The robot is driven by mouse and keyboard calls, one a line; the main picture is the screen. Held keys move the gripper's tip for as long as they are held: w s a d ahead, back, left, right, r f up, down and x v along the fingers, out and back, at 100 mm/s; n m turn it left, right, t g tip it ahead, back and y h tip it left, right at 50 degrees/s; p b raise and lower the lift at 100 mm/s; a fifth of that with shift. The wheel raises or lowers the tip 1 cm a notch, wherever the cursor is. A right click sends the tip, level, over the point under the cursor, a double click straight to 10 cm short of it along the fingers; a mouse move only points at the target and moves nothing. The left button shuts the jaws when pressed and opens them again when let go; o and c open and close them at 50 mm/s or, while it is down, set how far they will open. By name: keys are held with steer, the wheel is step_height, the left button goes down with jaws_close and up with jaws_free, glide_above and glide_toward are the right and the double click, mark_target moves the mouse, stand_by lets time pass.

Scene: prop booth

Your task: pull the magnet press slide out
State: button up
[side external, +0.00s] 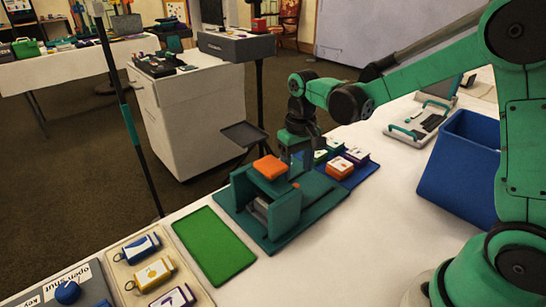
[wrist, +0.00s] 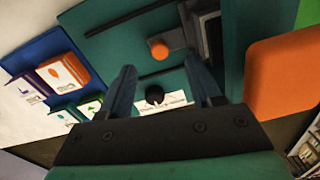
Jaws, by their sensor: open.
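The magnet press (side external: 285,212) is a teal frame on a teal base, with an orange block (side external: 270,167) on top; the block also shows in the wrist view (wrist: 283,78). A grey part, perhaps the slide (side external: 258,208), shows inside the frame. An orange knob (wrist: 158,50) lies just past my fingertips in the wrist view. A black knob (wrist: 154,95) by a white label shows between the fingers. I cannot tell which knob belongs to the slide. My gripper (wrist: 160,66) is open and empty, pointing down at the press's far side in the side view.
A blue tray (side external: 362,175) with several white-topped blocks is close behind the press. A green mat (side external: 213,246) and a beige tray of tagged pieces (side external: 128,284) lie in front. A blue bin (side external: 455,165) stands at right. White table between press and bin is clear.

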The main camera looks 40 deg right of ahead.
mark_target(296, 185)
steer(key=shift+f, duration=2.25)
jaws_close()
